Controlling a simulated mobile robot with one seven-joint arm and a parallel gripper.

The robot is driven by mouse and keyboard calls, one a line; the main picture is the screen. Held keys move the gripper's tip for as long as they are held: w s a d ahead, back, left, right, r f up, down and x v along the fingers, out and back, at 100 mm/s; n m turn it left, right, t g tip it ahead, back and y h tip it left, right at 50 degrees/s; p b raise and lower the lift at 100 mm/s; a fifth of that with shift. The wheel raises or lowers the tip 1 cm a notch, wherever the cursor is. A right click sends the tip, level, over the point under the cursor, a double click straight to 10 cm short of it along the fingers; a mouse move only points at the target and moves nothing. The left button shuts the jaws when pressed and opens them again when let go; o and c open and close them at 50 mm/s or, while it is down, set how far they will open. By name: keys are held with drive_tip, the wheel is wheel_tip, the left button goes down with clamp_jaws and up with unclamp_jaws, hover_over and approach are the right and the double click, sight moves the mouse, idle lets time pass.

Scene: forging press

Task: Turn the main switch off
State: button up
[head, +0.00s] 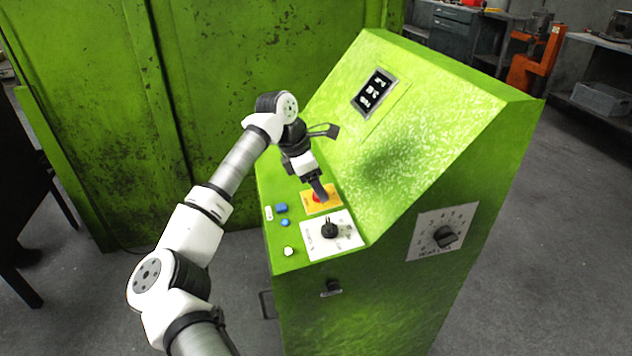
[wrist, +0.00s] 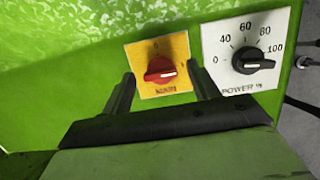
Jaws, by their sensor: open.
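The main switch (wrist: 160,69) is a red rotary knob on a yellow plate (wrist: 178,47), with a white mark pointing to the right in the wrist view. In the head view the red knob (head: 317,198) is partly hidden by my gripper (head: 319,190), and its yellow plate (head: 332,205) lies on the sloped green console. In the wrist view my gripper (wrist: 160,72) is open, with one finger to each side of the red knob. The fingers look apart from the knob; how far the tips are from the panel I cannot tell.
A white plate with a black power dial (wrist: 251,61) sits right beside the switch; it also shows in the head view (head: 330,229). Small blue buttons (head: 282,208), a white button (head: 289,251) and a display (head: 374,92) are on the green console (head: 340,290). Another dial (head: 445,237) is on its side.

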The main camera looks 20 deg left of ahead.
drive_tip(key=c, duration=1)
drive_tip(key=shift+n, duration=0.3)
drive_tip(key=n+b, duration=0.1)
drive_tip(key=n, duration=0.2)
drive_tip(key=shift+f+n+t+y, duration=0.1)
drive_tip(key=shift+n+t+y, duration=0.2)
drive_tip(key=shift+y, duration=0.1)
drive_tip(key=n+y+b, duration=0.1)
drive_tip(key=n+b, duration=0.1)
drive_tip(key=n, duration=0.2)
drive_tip(key=shift+s, duration=0.1)
drive_tip(key=n+y+b, duration=0.1)
drive_tip(key=n+b, duration=0.1)
drive_tip(key=n, duration=0.4)
drive_tip(key=shift+d, duration=0.15)
drive_tip(key=shift+n+y+b, duration=0.5)
drive_tip(key=shift+n+b, duration=0.2)
drive_tip(key=shift+n, duration=1.2)
